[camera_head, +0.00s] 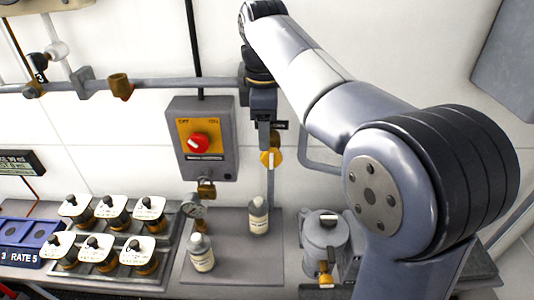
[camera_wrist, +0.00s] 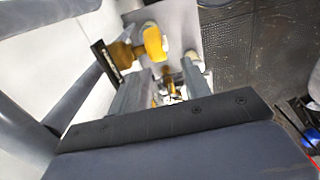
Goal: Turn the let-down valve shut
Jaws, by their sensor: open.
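A valve with a yellow-orange handle (camera_head: 271,157) sits on a vertical pipe under the horizontal pipe, right of the switch box. A small black tag beside it is too small to read, so I cannot confirm that it is the let-down valve. In the wrist view a yellow handle (camera_wrist: 153,42) on a brass body shows just beyond the left finger, with a dark plate at its left. My gripper (camera_head: 264,128) points down close above the handle in the head view. Its two fingers (camera_wrist: 172,76) are apart with nothing held between them. Contact with the handle cannot be told.
A grey switch box (camera_head: 201,138) with a red knob is left of the valve. Two bottles (camera_head: 258,215) (camera_head: 202,253) stand below on a grey shelf. A lidded pot (camera_head: 325,237) is at right, with another yellow-handled valve (camera_head: 325,270) below. Several labelled jars (camera_head: 113,208) stand left.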

